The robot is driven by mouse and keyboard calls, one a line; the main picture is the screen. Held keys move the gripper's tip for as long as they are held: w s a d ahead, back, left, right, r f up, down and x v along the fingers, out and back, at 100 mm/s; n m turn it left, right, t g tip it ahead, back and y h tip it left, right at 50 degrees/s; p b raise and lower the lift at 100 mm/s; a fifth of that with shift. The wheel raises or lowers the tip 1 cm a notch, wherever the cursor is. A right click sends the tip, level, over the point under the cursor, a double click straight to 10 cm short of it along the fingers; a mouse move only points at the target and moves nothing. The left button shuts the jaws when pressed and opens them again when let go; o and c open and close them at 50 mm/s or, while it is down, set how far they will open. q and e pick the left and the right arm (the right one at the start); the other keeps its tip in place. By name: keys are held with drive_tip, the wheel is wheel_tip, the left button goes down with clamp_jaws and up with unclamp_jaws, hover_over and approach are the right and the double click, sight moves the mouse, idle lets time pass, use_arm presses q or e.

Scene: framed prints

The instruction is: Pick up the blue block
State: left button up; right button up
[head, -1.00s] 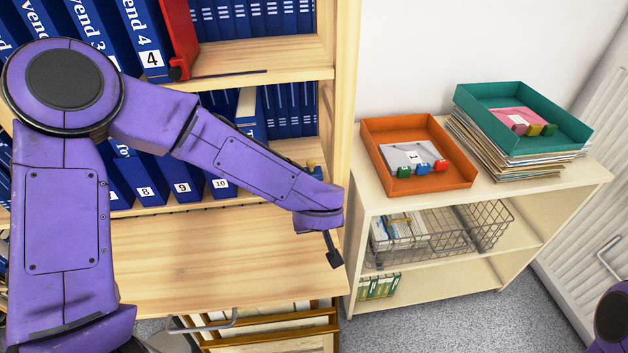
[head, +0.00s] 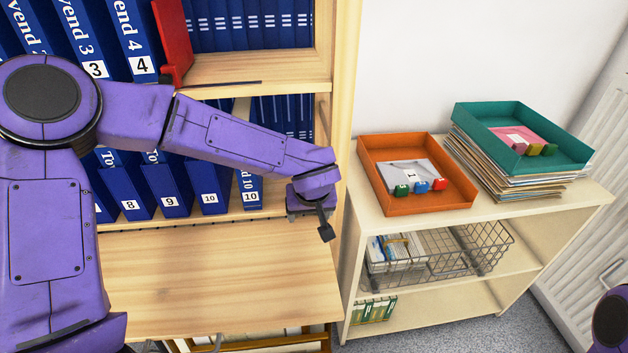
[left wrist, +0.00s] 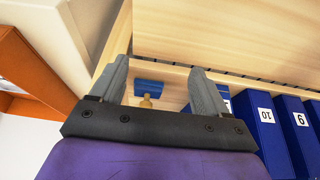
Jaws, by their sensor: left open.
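My left gripper (head: 326,232) is open, in front of the right end of the wooden bookshelf. In the left wrist view its two grey fingers (left wrist: 160,70) are spread apart. A small blue block-like piece (left wrist: 149,85) with a brass-coloured knob shows between them on pale wood; I cannot tell how far beyond the fingertips it lies. In the head view my arm hides that spot. Another small blue block (head: 421,187) sits in the orange tray (head: 385,208), between a green block (head: 401,190) and a red block (head: 439,184). My right gripper is not in view.
Blue binders (head: 171,190) stand on the shelf left of my gripper. A wooden board (head: 220,275) juts out below it. The low cabinet (head: 470,225) at right holds a teal tray (head: 560,157) on stacked paper and a wire basket (head: 440,255).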

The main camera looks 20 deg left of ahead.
use_arm(q)
drive_tip(key=w+a, duration=0.2)
drive_tip(key=w, duration=0.1)
drive_tip(key=w+a+p, duration=0.1)
drive_tip(key=w, duration=0.2)
drive_tip(key=w+a, duration=0.2)
drive_tip(key=w, duration=0.2)
drive_tip(key=shift+a, duration=0.3)
drive_tip(key=shift+w+a, duration=0.1)
drive_tip(key=shift+w, duration=0.3)
drive_tip(key=x, duration=0.5)
drive_tip(key=shift+w+a, duration=0.3)
drive_tip(key=shift+w, duration=0.05)
drive_tip(key=shift+s, duration=0.1)
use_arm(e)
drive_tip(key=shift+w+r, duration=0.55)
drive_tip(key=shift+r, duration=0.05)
